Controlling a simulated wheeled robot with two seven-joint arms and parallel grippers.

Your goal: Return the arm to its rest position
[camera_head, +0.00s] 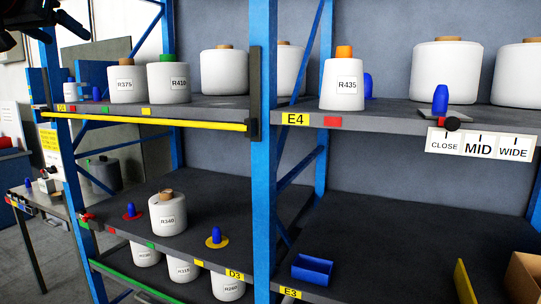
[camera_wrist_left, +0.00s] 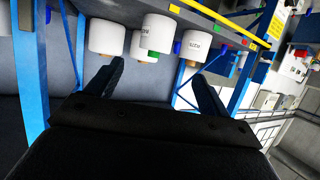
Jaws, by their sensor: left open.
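My left gripper (camera_head: 14,36) shows as a dark shape, partly cut off, in the top left corner of the head view. In the left wrist view its two black fingers (camera_wrist_left: 156,70) are spread apart with nothing held between them. That view is turned nearly upside down, and white bobbins on a shelf show beyond the fingers. My right gripper is in neither view.
Blue-posted racks (camera_head: 263,160) fill the head view. White bobbins R375 (camera_head: 127,86), R410 (camera_head: 168,84) and R435 (camera_head: 343,88) stand on the upper shelves. R340 (camera_head: 167,217) stands on the lower left shelf. A blue bin (camera_head: 312,270) sits lower right.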

